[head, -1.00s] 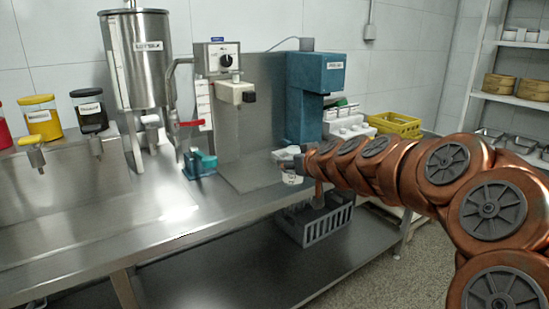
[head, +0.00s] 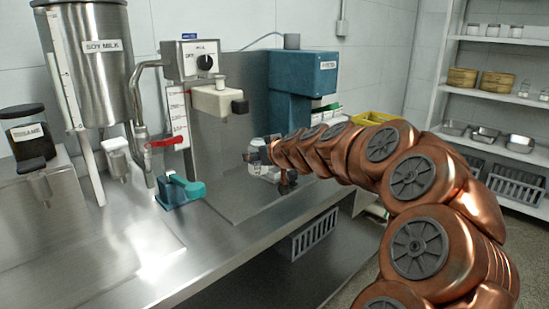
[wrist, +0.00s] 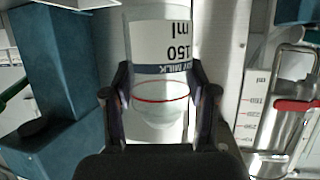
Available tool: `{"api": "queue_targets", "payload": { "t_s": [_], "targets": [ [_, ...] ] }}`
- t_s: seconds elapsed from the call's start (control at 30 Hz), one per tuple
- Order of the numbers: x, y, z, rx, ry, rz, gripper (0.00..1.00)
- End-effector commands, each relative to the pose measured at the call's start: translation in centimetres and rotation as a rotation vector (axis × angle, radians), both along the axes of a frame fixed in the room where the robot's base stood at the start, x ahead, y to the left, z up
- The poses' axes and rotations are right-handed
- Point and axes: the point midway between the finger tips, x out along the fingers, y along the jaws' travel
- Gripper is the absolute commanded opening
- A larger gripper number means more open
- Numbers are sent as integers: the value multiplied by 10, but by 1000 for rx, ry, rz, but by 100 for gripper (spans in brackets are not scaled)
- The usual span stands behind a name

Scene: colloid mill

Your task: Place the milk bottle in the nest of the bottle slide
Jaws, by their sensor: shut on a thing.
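The milk bottle (wrist: 162,45) is clear, with a white label reading 150 ml and a blue band with partly covered lettering. A red line rings it, and it looks pale inside. My gripper (wrist: 160,100) is shut on it, one dark finger on each side. In the head view the bottle (head: 268,172) is held upright above the steel bench, right of the mill's front. A small blue and teal device (head: 180,192) on the bench below the red-handled tap may be the bottle slide. I cannot make out its nest.
The steel soy milk tank (head: 90,65) with its red tap handle (head: 165,142) stands left. A dial box with a cream head (head: 218,100) and a blue column machine (head: 298,90) stand behind. The bench (head: 150,250) is clear in front. Shelves are at right.

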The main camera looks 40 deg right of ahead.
Motion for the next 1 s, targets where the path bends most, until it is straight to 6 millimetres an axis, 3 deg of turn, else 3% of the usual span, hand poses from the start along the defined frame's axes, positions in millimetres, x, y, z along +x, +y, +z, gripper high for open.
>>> {"api": "queue_targets", "payload": {
  "t_s": [0.5,0.7,1.0],
  "targets": [
    [27,-81,-8,0,1,-5,37],
    [33,-97,-10,1,1,-5,37],
    [36,-105,-18,2,1,-3,37]
  ]
}}
